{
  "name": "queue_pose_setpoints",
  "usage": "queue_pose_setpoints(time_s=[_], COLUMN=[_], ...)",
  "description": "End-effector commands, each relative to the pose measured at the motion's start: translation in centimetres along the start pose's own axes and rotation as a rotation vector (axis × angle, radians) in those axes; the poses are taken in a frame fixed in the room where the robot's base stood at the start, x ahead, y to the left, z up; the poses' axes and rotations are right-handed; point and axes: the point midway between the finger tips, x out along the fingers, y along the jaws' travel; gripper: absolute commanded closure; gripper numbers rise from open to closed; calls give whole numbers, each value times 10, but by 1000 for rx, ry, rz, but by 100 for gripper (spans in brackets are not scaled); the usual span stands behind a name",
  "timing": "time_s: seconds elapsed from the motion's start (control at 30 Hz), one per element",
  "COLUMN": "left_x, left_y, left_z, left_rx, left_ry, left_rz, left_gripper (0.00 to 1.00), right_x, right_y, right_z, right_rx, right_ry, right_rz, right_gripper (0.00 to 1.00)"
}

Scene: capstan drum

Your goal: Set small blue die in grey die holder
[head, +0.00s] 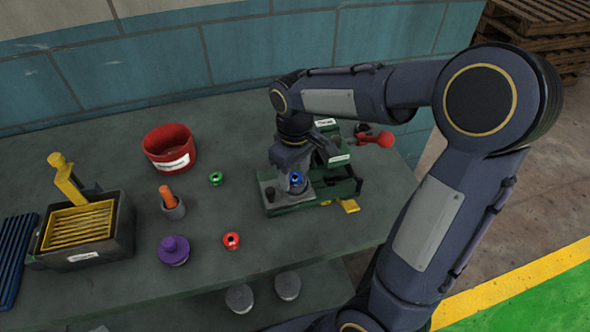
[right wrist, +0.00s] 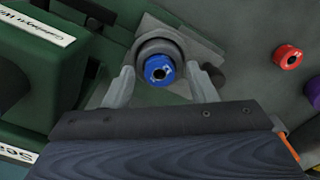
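The small blue die (head: 297,178) is a short blue ring with a dark centre hole. In the right wrist view the blue die (right wrist: 159,70) is at the round grey die holder (right wrist: 160,46), whose rim shows behind it; I cannot tell how deep it sits. My right gripper (right wrist: 160,68) is open, with one finger on each side of the die and a visible gap to both. In the head view my right gripper (head: 291,180) is low over the green machine (head: 345,186), partly hiding the holder. My left gripper is not in view.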

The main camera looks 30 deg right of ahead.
Motion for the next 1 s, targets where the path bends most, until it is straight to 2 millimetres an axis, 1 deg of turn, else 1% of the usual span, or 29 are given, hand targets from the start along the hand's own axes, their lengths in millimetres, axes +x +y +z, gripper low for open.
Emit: queue_pose_setpoints(time_s=[0.2,0.27,0.33,0.37,0.47,0.7,0.8,0.9,1.0], left_x=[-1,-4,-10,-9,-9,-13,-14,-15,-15], left_y=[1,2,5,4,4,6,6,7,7], left_z=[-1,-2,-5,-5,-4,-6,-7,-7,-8], left_rx=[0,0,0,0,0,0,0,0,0], left_ry=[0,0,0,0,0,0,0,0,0], left_rz=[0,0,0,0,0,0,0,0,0], left_gripper=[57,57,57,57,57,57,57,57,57], right_x=[-2,-7,-17,-20,-39,-93,-111,-123,-130], right_y=[0,0,0,0,0,0,0,0,0], right_z=[0,0,0,-1,-1,-1,-1,-1,1], right_rx=[0,0,0,1,0,0,-1,0,2], right_ry=[0,1,3,5,7,6,4,3,3], right_rz=[0,0,1,1,2,2,1,1,-1], right_gripper=[48,48,48,48,48,48,48,48,48])
